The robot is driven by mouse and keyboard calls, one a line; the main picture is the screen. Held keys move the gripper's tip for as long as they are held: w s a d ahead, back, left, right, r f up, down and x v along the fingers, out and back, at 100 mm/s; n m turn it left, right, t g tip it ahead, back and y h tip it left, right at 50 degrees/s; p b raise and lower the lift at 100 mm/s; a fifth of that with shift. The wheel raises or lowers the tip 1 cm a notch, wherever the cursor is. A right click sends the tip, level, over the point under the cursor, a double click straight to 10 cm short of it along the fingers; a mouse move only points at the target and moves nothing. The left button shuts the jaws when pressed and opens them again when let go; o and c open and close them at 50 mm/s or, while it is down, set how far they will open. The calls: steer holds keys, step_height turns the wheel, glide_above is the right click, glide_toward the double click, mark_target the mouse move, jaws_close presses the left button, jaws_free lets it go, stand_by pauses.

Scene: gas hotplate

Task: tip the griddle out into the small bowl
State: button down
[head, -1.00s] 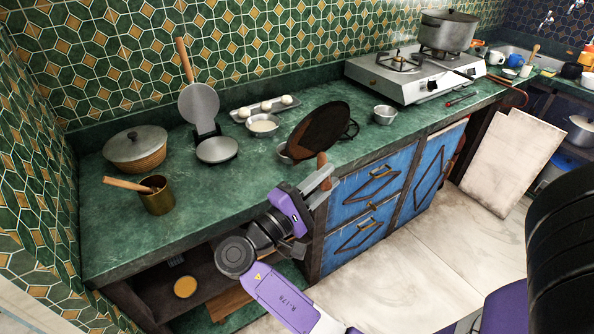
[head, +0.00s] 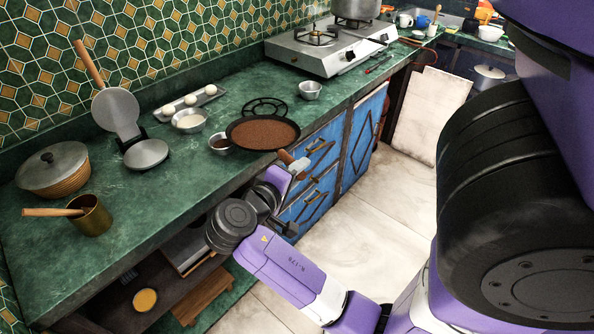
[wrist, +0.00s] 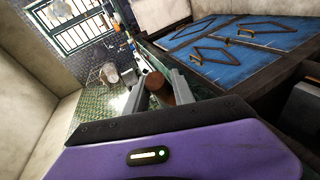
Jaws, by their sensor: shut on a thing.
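The griddle (head: 263,132) is a round dark pan with a layer of brown, grainy stuff across it. It looks close to level at the counter's front edge. My gripper (head: 291,166) is shut on its wooden handle; the handle end (wrist: 156,85) shows between the fingers in the wrist view. A small metal bowl (head: 219,146) stands at the griddle's left edge, partly hidden by it, with something dark brown inside. Another small metal bowl (head: 310,90), seemingly empty, stands behind and to the right.
A black wire stand (head: 265,106) is behind the griddle. A bowl of white stuff (head: 188,121) and a tray of white balls (head: 190,101) are left of it. The gas hotplate (head: 325,50) is at the back right.

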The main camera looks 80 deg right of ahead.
steer(key=shift+r+p, duration=2.2)
steer(key=shift+w, duration=0.1)
